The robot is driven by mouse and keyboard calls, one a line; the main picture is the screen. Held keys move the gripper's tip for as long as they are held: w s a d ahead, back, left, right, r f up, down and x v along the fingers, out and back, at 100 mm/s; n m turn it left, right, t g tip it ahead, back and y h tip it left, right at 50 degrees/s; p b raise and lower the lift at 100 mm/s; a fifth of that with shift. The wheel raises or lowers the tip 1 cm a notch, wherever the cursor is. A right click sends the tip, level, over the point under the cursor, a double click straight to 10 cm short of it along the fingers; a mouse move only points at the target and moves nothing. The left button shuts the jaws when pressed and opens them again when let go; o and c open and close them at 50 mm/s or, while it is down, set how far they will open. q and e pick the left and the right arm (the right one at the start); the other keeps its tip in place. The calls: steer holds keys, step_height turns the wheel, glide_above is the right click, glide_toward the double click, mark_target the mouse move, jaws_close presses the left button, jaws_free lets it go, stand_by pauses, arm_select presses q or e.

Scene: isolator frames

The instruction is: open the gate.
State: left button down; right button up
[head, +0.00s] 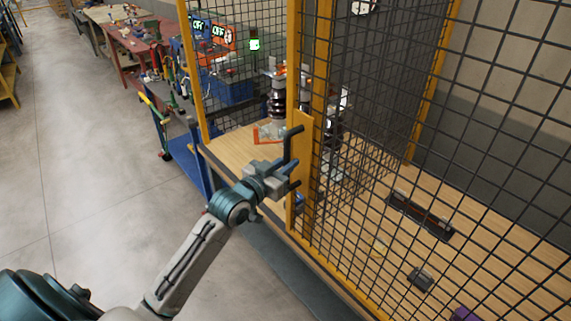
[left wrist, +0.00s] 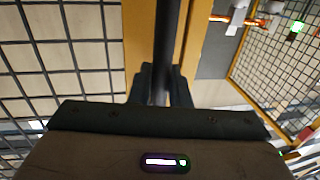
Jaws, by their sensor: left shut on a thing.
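The gate has a yellow frame post (head: 301,125) and black wire mesh, with a black bar handle (head: 292,145) on the post. In the left wrist view the handle (left wrist: 167,40) is a dark upright bar in front of the yellow post (left wrist: 140,40). My left gripper (head: 284,170) is shut on the handle; its dark fingers (left wrist: 160,88) sit on both sides of the bar. The fingers hide part of the handle. I cannot tell whether the gate stands slightly ajar. My right gripper is not in view.
Behind the mesh, a wooden worktop (head: 350,225) bears a dark tray (head: 420,214) and small parts. A blue cart (head: 188,165) stands left of the enclosure, with a red table (head: 118,42) farther back. The grey floor (head: 90,170) at left is clear.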

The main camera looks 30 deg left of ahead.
arm_select(q)
steer(key=c, duration=1.6)
jaws_free()
steer(key=shift+w, duration=0.1)
steer(key=shift+o, duration=0.7)
steer(key=shift+w, duration=0.1)
steer(key=shift+w+d+f, duration=0.1)
steer(key=shift+w+f, duration=0.05)
steer(key=shift+s, duration=0.4)
steer(key=s+a+b, duration=0.1)
steer(key=s+a, duration=0.1)
steer(key=s, duration=0.7)
steer(key=shift+s+b, duration=0.3)
steer(key=shift+s, duration=0.1)
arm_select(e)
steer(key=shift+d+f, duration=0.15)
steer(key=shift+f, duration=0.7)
arm_select(q)
steer(key=shift+a, duration=0.1)
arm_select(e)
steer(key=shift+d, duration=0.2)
